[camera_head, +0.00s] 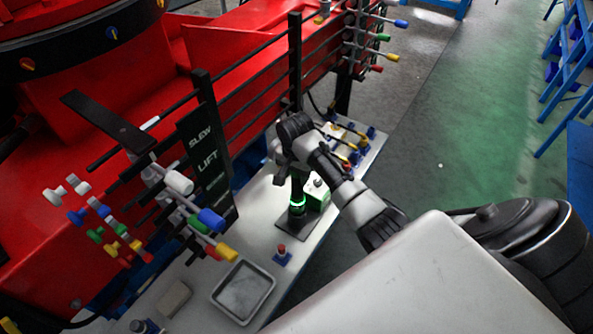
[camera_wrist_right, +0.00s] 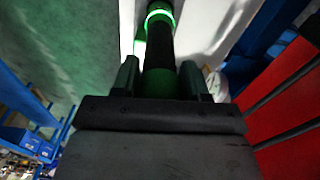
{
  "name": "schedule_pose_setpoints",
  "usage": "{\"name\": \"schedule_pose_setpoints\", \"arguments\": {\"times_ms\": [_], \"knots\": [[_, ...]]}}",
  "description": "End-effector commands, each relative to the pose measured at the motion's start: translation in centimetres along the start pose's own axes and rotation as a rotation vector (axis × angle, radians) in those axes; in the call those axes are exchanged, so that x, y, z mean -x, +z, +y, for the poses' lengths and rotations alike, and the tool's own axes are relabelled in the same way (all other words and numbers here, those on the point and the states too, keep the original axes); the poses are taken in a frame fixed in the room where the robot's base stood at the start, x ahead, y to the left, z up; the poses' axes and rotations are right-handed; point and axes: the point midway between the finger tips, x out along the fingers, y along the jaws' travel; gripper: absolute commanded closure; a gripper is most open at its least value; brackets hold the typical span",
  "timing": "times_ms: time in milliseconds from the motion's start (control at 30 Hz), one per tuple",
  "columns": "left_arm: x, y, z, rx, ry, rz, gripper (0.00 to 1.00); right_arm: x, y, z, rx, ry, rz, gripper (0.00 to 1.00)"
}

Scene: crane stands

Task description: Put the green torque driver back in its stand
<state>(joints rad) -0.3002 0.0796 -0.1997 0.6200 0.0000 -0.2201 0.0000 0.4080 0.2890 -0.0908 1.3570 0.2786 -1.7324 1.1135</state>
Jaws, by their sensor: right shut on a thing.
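The torque driver is a dark, upright tool with a glowing green ring (camera_head: 297,202). In the right wrist view its black body (camera_wrist_right: 160,50) runs between my fingers, with a green band near the fingers and the lit ring beyond. My right gripper (camera_head: 296,172) is shut on the driver from above. A dark square base plate (camera_head: 299,228), which looks like the stand, lies on the white bench directly below the driver. I cannot tell whether the driver's lower end is seated in it or just above it. My left gripper is not in view.
A green box (camera_head: 317,195) stands close beside the driver. A red-buttoned blue block (camera_head: 282,254) and a grey tray (camera_head: 243,291) are nearer on the bench. Coloured levers (camera_head: 190,205) stick out at left by the lettered black panel (camera_head: 207,160).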

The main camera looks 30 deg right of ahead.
Motion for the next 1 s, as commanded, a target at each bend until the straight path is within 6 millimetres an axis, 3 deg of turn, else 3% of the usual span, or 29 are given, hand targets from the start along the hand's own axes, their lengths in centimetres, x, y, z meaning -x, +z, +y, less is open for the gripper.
{"name": "schedule_pose_setpoints", "arguments": {"times_ms": [933,967,1000], "knots": [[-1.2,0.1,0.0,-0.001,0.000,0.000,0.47,-3.2,0.1,-0.1,0.000,-0.004,0.002,1.00],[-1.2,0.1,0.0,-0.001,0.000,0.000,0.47,-3.2,0.1,-0.1,0.000,-0.004,0.002,0.54],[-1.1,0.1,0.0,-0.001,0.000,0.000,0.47,-3.1,0.0,-0.1,0.000,-0.004,0.002,0.48]]}}
